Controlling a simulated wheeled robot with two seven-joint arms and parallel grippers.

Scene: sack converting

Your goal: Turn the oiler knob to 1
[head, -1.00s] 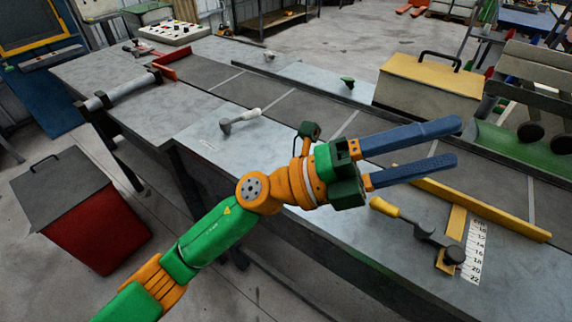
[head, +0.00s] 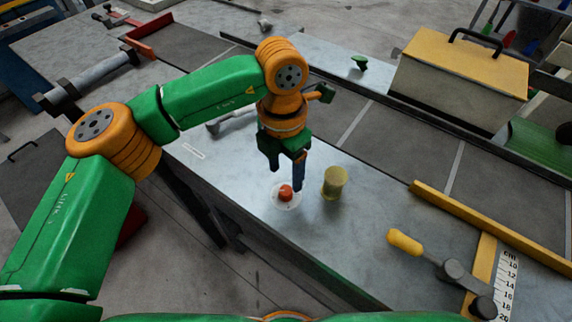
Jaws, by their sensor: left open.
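The oiler knob (head: 285,193) is a small red-orange knob on a round white dial (head: 283,204), set in the grey bench top near its front edge. The dial's marks are too small to read. A yellowish see-through cup (head: 334,182) stands just right of it. My left gripper (head: 297,183) is open and points down close to the knob. One blue finger shows just behind and right of the knob; the other is mostly hidden by the green gripper body. I cannot tell whether the finger touches the knob. My right gripper is not in view.
A grey-handled lever (head: 228,122) is partly behind my arm.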

